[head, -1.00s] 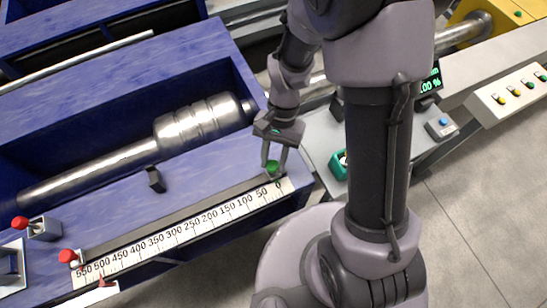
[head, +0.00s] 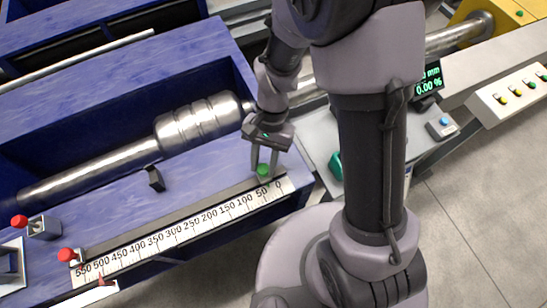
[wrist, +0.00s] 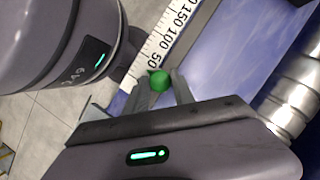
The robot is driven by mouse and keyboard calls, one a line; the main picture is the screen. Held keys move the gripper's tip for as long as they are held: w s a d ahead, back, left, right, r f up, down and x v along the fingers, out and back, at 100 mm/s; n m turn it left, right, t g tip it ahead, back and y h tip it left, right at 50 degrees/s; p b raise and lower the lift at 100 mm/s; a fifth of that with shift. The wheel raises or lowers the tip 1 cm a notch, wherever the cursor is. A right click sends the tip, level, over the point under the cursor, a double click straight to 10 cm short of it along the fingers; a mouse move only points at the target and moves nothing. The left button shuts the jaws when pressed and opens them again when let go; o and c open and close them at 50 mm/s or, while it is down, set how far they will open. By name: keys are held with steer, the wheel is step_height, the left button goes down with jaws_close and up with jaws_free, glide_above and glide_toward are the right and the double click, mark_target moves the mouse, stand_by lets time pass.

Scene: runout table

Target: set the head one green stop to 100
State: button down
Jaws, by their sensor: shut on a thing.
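The green stop (head: 263,170) is a round green knob on the rail beside the white scale (head: 187,229). It sits near the 50 mark, between 50 and 0 as the head view shows it. My gripper (head: 264,168) is shut on the green stop, with a finger on either side of it. In the wrist view the green stop (wrist: 158,81) shows between the fingertips of my gripper (wrist: 160,88), close to the 50 mark on the scale (wrist: 165,40). The stop's base is hidden.
Two red knobs (head: 66,255) (head: 20,222) stand near the scale's high end. A black block (head: 156,179) stands on the blue table behind the rail. A metal shaft (head: 195,120) lies in the trough. The rail between the green stop and the red knob looks clear.

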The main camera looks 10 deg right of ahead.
glide_above(240, 185)
stand_by(0.3)
steer(key=c, duration=1.1)
jaws_free()
steer(key=p+v, duration=0.6)
steer(key=v, duration=1.1)
steer(key=shift+r+p, duration=0.25)
steer(key=shift+p, duration=0.1)
